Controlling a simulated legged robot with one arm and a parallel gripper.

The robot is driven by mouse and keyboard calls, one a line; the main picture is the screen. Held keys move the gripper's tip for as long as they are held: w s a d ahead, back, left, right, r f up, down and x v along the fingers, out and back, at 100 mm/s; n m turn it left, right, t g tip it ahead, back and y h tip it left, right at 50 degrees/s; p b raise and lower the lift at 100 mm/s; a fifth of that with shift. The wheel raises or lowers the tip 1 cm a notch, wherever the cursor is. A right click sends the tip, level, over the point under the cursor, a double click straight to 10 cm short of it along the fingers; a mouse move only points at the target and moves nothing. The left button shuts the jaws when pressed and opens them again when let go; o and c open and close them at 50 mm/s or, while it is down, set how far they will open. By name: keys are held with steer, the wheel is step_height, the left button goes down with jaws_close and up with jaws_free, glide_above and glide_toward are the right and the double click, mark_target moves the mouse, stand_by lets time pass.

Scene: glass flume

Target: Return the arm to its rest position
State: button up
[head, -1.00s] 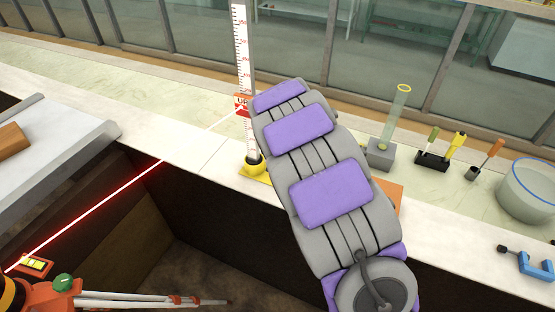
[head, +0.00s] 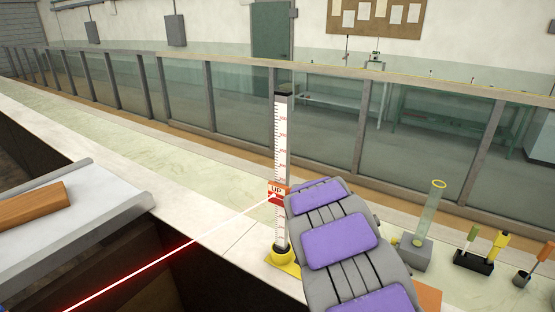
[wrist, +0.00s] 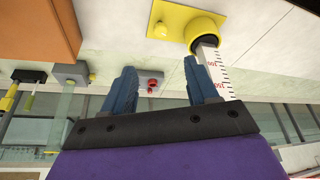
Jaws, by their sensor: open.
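My arm, grey with purple pads (head: 340,240), reaches up from the bottom of the head view, just right of the measuring staff (head: 281,150). Its gripper end is hidden there behind the arm. In the wrist view my gripper (wrist: 159,65) shows two blue fingers spread apart with nothing between them. The staff appears upside down in that view, with its yellow round base (wrist: 200,28) just beyond the right fingertip. I cannot tell whether the finger touches the staff.
A grey block with a clear tube (head: 415,250), a tool holder (head: 473,262) and a cup (head: 521,279) stand on the right ledge. A wooden block (head: 30,204) lies on a platform at left. A dark pit opens below.

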steer(key=s+d+r+g+b, duration=0.1)
steer(key=s+r+b, duration=0.1)
steer(key=s, duration=0.8)
steer(key=s+d+r+g+b, duration=0.2)
steer(key=s+r, duration=0.1)
steer(key=s, duration=0.7)
steer(key=s+a+f+n+g+b, duration=0.1)
steer(key=s, duration=1.2)
steer(key=s+a+f+n+g+y+b, duration=0.1)
steer(key=s+g+b, duration=0.1)
steer(key=s, duration=1)
steer(key=shift+s, duration=0.35)
steer(key=shift+f, duration=0.1)
